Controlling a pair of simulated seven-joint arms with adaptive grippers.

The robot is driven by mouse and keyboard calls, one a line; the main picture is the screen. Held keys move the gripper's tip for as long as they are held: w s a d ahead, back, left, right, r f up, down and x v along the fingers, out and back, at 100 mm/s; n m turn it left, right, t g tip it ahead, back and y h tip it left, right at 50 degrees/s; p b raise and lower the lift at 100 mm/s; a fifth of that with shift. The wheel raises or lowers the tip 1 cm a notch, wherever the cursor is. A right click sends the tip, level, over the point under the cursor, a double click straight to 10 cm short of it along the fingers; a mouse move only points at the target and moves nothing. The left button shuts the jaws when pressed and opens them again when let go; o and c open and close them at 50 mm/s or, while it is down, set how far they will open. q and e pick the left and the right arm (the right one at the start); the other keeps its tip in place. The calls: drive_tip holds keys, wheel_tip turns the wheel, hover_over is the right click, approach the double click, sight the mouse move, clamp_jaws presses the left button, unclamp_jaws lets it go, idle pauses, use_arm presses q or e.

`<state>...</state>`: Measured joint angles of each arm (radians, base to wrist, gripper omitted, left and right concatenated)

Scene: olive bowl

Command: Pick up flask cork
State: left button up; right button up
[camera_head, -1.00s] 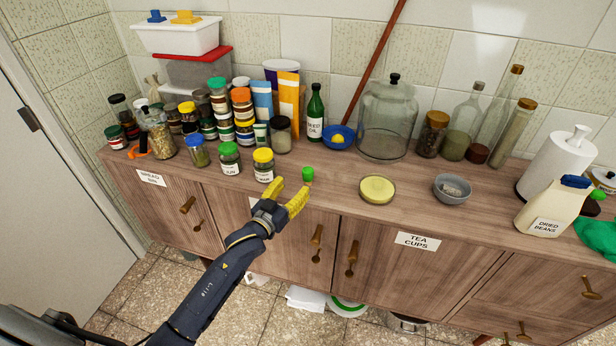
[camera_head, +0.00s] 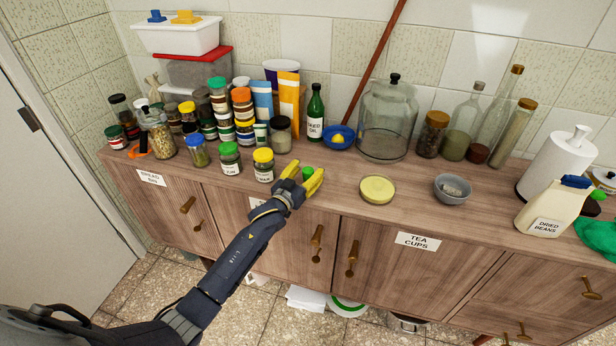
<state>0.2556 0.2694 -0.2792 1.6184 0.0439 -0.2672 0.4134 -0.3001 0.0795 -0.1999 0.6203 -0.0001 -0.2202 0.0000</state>
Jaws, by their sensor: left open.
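A small green piece (camera_head: 308,171), possibly the flask cork, stands on the wooden counter near its front edge. My left gripper (camera_head: 304,174) has yellow fingers and is open, with one finger on each side of the green piece. The fingers partly hide it, and I cannot tell whether they touch it. Glass bottles with brown stoppers (camera_head: 517,70) stand at the back right. My right gripper is not in view.
A yellow-lidded jar (camera_head: 264,166) stands close left of the gripper, with many jars behind. A pale yellow round dish (camera_head: 377,189) and a grey bowl (camera_head: 452,190) lie to the right. A blue bowl (camera_head: 339,138) and a glass cloche (camera_head: 387,120) stand behind.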

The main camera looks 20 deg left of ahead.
use_arm(q)
drive_tip(key=shift+w, duration=0.2)
drive_tip(key=c, duration=1)
